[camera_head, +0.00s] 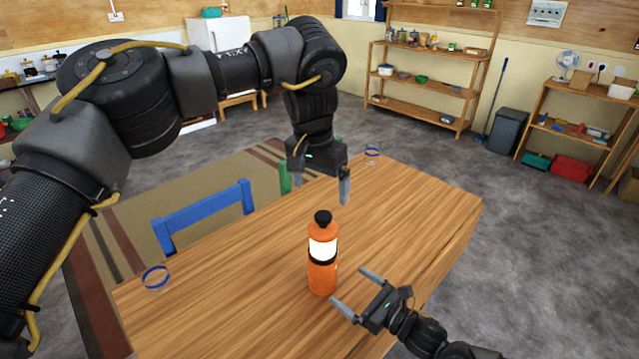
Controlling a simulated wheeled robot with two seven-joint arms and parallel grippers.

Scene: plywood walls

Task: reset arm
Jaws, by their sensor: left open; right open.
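My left gripper (319,188) is open and empty, fingers pointing down, above the far part of the wooden table (425,210). Its arm comes in from the left and bends down to it. My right gripper (352,296) is open and empty low over the near right part of the table, its fingers pointing left and up the picture. An orange bottle (322,277) with a black cap and a pale band stands upright on the table, just left of the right gripper's fingers. I see a gap between the bottle and the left gripper.
A clear cup with a blue rim (157,279) stands at the table's left end, and another (372,154) at its far edge. A blue chair (204,213) stands at the far left side. Shelves (432,85) and a grey bin (508,129) stand beyond open floor.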

